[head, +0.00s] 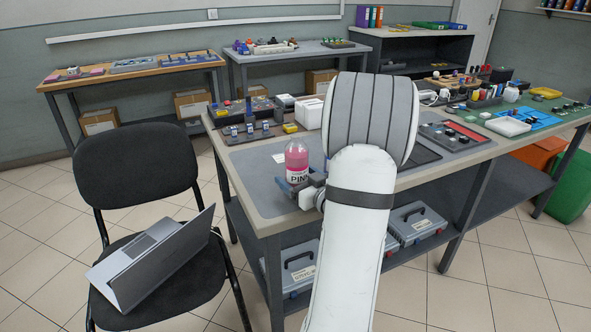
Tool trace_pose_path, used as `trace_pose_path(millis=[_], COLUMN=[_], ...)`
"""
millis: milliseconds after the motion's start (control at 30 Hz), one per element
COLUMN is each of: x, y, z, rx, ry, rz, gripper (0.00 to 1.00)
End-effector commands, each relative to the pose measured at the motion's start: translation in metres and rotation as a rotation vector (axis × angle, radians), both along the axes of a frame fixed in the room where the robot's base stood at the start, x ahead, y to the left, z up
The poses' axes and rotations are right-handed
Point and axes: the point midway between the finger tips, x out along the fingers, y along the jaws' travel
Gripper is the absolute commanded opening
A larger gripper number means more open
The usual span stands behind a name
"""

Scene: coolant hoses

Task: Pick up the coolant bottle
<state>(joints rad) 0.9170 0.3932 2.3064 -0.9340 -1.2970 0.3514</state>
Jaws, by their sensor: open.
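The coolant bottle (297,161) is upright near the left front corner of the workbench (245,168). It is clear with pink contents and a white label whose visible letters read "PIN". My gripper (308,187) is at the bottle's lower right, open, mostly hidden behind my white and grey arm. I cannot tell whether its fingers are around the bottle or only beside it. A blue part shows at the bottle's base; I cannot tell what it belongs to. The bottle's bottom is partly hidden.
Hose fixtures (250,131) and white boxes (308,112) stand behind the bottle. A panel of parts (455,134) lies to the right. A black chair (135,170) with a laptop (150,258) stands left of the bench.

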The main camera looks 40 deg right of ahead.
Motion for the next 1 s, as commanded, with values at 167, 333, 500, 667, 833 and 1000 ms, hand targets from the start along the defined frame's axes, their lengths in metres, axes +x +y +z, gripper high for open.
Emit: trace_pose_path(millis=[167,333,500,667,833,1000], x=[0.0041,0.0037,0.0034,0.0033,0.0031,0.003], y=[-0.0008,-0.001,-0.0011,-0.0013,-0.0015,-0.0018], z=[0.0002,0.0001,0.0,0.0,0.0,0.0008], rx=[0.0,0.0,0.0,0.0,0.0,-0.001], ry=[0.0,0.0,0.0,0.0,0.0,-0.001], rz=[-0.002,-0.002,-0.003,-0.003,-0.003,-0.004], gripper=[0.82,0.77,0.63,0.5,0.36,0.29])
